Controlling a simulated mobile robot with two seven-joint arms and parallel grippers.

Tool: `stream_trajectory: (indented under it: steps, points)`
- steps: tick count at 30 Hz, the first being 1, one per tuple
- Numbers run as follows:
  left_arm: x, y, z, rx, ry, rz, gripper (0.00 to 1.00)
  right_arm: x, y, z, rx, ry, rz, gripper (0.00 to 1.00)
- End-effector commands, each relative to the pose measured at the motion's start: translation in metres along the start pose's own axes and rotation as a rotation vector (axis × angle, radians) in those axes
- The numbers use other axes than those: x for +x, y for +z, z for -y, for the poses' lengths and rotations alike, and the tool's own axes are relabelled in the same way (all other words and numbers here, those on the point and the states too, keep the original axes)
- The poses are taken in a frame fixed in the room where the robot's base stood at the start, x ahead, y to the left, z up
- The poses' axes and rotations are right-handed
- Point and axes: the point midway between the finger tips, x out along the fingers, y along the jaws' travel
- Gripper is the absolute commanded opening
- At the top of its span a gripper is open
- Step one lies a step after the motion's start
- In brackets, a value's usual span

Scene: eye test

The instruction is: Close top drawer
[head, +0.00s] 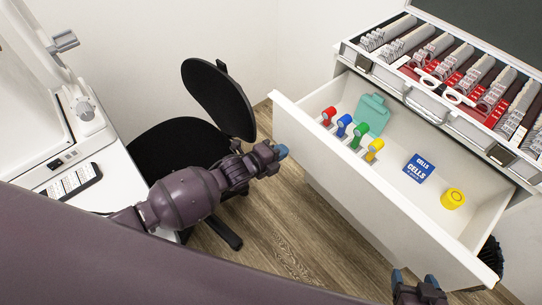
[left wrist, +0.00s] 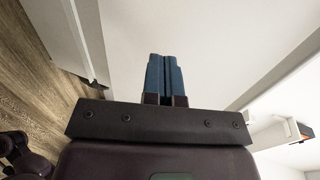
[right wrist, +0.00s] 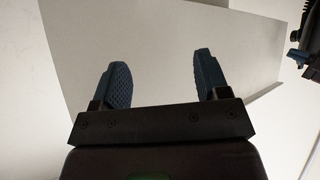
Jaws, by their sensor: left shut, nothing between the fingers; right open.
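The white top drawer (head: 375,195) is pulled far out of the white cabinet, its front panel facing my arms. My left gripper (head: 280,152) is shut and empty, close to the left part of the front panel. In the left wrist view its blue fingers (left wrist: 160,75) point at a pale panel (left wrist: 205,50); I cannot tell whether they touch it. My right gripper (head: 415,279) is open and empty, low in the head view near the right part of the drawer front. In the right wrist view its spread fingers (right wrist: 160,80) face a pale flat panel (right wrist: 170,40).
The drawer holds colored-handled items (head: 360,135), a teal clipboard-like item (head: 372,113), a blue CELLS box (head: 419,168) and a yellow round item (head: 453,198). An open tray of slides (head: 450,70) sits above. A black chair (head: 218,95) and white bench (head: 120,190) stand left.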

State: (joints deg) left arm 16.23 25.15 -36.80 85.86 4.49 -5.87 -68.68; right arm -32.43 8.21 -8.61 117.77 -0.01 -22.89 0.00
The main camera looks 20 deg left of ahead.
Motion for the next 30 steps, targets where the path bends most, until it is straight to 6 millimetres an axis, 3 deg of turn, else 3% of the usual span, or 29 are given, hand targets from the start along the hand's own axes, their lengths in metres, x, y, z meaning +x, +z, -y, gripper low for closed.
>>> stream_trajectory:
  steps: [3,9,24,30]
  points:
    - [0.017,-0.001,0.003,-0.003,0.000,-0.001,0.00,0.004,0.005,0.001,-0.006,-0.004,0.007,0.68]
    - [0.031,0.000,0.010,-0.001,-0.001,0.000,0.00,0.007,0.008,0.000,-0.014,-0.007,0.013,0.68]
    - [0.034,0.000,0.013,0.000,-0.002,0.000,0.00,0.006,0.006,0.001,-0.008,-0.006,0.008,0.68]
    - [0.046,0.000,0.016,0.000,-0.003,-0.001,0.00,0.008,0.011,0.004,0.000,-0.006,0.016,0.68]
